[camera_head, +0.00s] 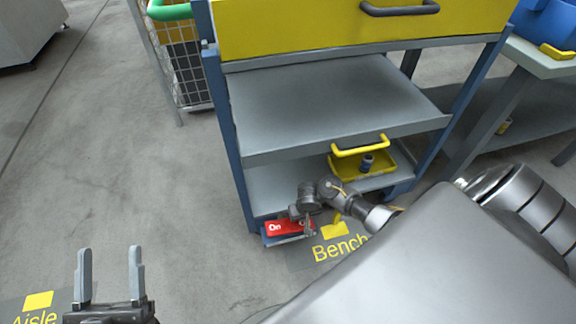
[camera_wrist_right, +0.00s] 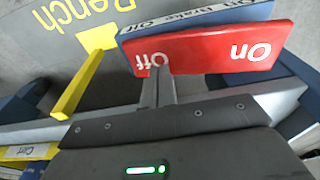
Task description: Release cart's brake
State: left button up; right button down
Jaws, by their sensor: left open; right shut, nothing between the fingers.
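The cart (camera_head: 335,95) has blue posts, grey shelves and a yellow drawer. Its red brake pedal (camera_head: 284,227) sits low at the cart's near left, on a blue base. In the right wrist view the pedal (camera_wrist_right: 210,53) reads "On" at one end and "Off" at the other. My right gripper (camera_head: 309,228) is shut and empty. Its fingertips (camera_wrist_right: 158,78) are at the "Off" end; I cannot tell whether they press on it. My left gripper (camera_head: 110,270) is open and empty above the floor at lower left.
A yellow tray (camera_head: 375,178) with a handle and a small dark part stands on the cart's bottom shelf. A wire basket (camera_head: 180,75) is behind left, a workbench (camera_head: 540,60) at right. Yellow "Bench" and "Aisle" labels mark the floor. The left floor is clear.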

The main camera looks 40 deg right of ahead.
notch_tip(320, 180, up, 6)
jog(key=p, duration=0.6)
jog(key=shift+p, duration=0.4)
jog(key=shift+r, duration=0.1)
